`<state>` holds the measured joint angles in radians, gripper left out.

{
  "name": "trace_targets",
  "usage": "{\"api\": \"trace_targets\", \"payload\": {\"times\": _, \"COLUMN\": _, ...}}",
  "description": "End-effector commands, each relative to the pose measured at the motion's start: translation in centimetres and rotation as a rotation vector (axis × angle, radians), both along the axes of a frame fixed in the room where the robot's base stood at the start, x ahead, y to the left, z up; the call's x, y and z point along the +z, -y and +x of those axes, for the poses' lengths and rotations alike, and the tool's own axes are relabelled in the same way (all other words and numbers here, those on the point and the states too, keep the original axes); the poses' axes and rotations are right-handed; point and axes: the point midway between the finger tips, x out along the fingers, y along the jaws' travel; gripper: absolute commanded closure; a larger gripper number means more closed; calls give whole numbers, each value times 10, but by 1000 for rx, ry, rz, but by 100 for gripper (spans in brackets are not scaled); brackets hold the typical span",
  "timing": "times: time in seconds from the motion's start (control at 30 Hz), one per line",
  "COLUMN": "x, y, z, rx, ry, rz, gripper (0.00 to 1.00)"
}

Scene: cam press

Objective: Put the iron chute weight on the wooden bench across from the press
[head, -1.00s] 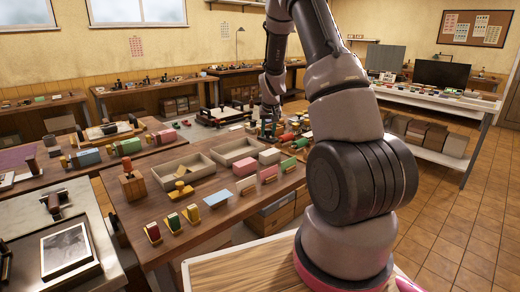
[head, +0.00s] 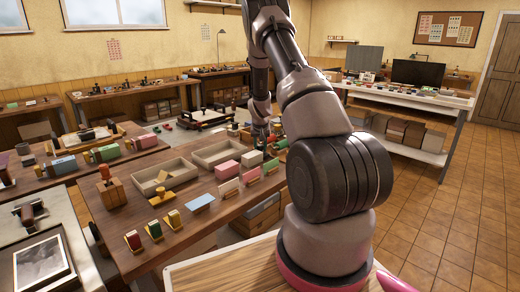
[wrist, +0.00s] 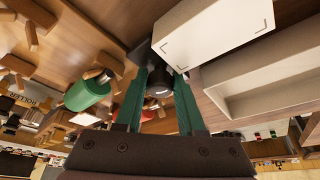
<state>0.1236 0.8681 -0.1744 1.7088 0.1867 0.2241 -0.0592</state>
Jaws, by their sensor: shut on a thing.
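My gripper (wrist: 158,80) has green fingers, shut on a small dark round piece (wrist: 158,84) with a pale ring, taken to be the iron chute weight. Most of the piece is hidden between the fingers. In the head view my gripper (head: 262,138) is over the far right part of the near wooden bench (head: 190,225), and the piece is too small to make out there. In the wrist view a white box (wrist: 215,30) is close to the fingertips on the right and a green cylinder (wrist: 88,95) is to the left. I cannot tell which machine is the press.
More wooden benches (head: 125,97) line the back wall. A white shelf table (head: 410,100) stands at the right. Tiled floor (head: 440,215) is clear there.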

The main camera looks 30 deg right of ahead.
Motion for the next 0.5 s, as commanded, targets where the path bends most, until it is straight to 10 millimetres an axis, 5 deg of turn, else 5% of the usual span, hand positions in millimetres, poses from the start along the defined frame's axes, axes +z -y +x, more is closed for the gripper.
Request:
{"api": "trace_targets", "payload": {"times": 0.37, "x": -7, "y": 0, "z": 1, "rx": 0, "ry": 3, "rz": 0, "gripper": 100}}
{"api": "trace_targets", "payload": {"times": 0.4, "x": -7, "y": 0, "z": 0, "rx": 0, "ry": 1, "rz": 0, "gripper": 54}}
{"api": "trace_targets", "payload": {"times": 0.47, "x": -7, "y": 0, "z": 0, "rx": 0, "ry": 1, "rz": 0, "gripper": 32}}
{"api": "trace_targets", "payload": {"times": 0.5, "x": -7, "y": 0, "z": 0, "rx": 0, "ry": 1, "rz": 0, "gripper": 32}}
